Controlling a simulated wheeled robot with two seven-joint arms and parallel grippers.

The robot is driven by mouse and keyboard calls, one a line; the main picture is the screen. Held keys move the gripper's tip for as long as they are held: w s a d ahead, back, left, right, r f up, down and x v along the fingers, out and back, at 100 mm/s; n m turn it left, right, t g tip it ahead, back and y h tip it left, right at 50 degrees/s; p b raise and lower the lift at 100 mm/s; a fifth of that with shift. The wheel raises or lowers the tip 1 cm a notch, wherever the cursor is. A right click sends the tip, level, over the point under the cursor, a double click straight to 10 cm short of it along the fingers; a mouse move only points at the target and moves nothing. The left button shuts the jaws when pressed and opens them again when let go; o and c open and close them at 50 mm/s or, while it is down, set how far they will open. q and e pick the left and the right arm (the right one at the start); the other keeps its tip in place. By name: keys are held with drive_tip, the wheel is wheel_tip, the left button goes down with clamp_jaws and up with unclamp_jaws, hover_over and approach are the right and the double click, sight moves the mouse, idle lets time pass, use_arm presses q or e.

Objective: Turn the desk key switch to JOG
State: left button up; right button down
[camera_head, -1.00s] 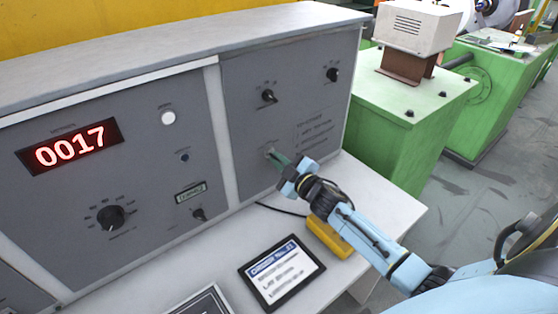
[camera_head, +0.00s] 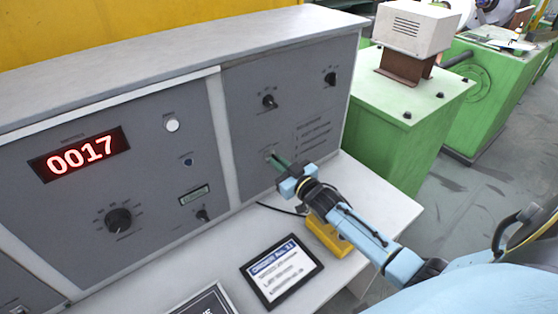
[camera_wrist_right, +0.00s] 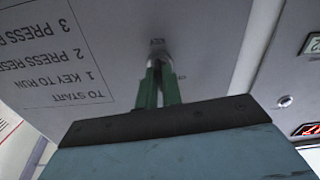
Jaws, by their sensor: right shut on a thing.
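In the right wrist view the fingers (camera_wrist_right: 158,85) also meet at the metal switch. The key is mostly hidden between the fingers, so I cannot tell which position it is in. My left gripper is not in view.
The panel (camera_head: 245,120) carries two black knobs (camera_head: 269,101) above and printed start steps. A red display (camera_head: 80,155) reads 0017. A tablet-like sign (camera_head: 281,269) and a yellow box (camera_head: 328,238) are on the white desktop (camera_head: 375,200). Green machines stand to the right.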

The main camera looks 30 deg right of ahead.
drive_tip(key=shift+m, duration=0.7)
drive_tip(key=c, duration=1.6)
unclamp_jaws()
drive_tip(key=shift+o, duration=0.2)
drive_tip(key=shift+s, duration=0.1)
drive_tip(key=s+d, duration=0.1)
drive_tip(key=s, duration=1.2)
drive_tip(key=shift+s, duration=0.1)
